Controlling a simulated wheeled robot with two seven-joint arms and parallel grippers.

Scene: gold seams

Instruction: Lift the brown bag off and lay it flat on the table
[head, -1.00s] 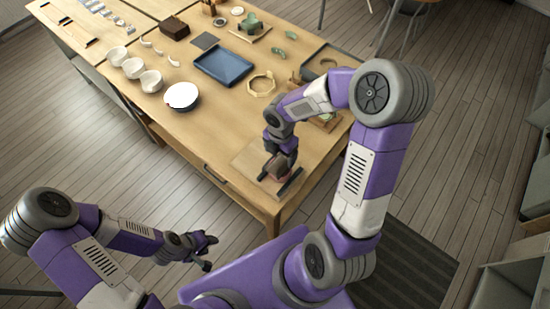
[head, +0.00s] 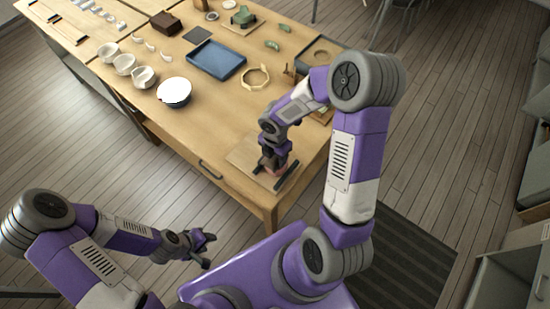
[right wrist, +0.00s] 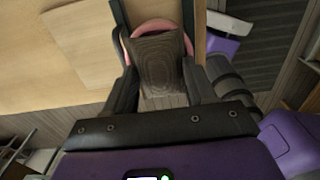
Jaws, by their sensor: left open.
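The brown bag (right wrist: 158,68) is a dark brown patch between the fingers of my right gripper in the right wrist view. A pink rounded rim (right wrist: 155,26) shows around its far side. In the head view the right gripper (head: 273,176) hangs over a thin board at the table's near corner, its two dark fingers apart on either side of the bag. The pink thing shows on both sides of the bag inside the finger gap, so I see no clear grip. My left gripper (head: 206,248) is open and empty, off the table at the lower left.
The wooden table (head: 215,130) bears a white bowl (head: 174,91), a blue tray (head: 216,60), several small bowls and a wooden ring (head: 255,77). The pale board (head: 245,155) lies under my right gripper. Bare table lies left of it.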

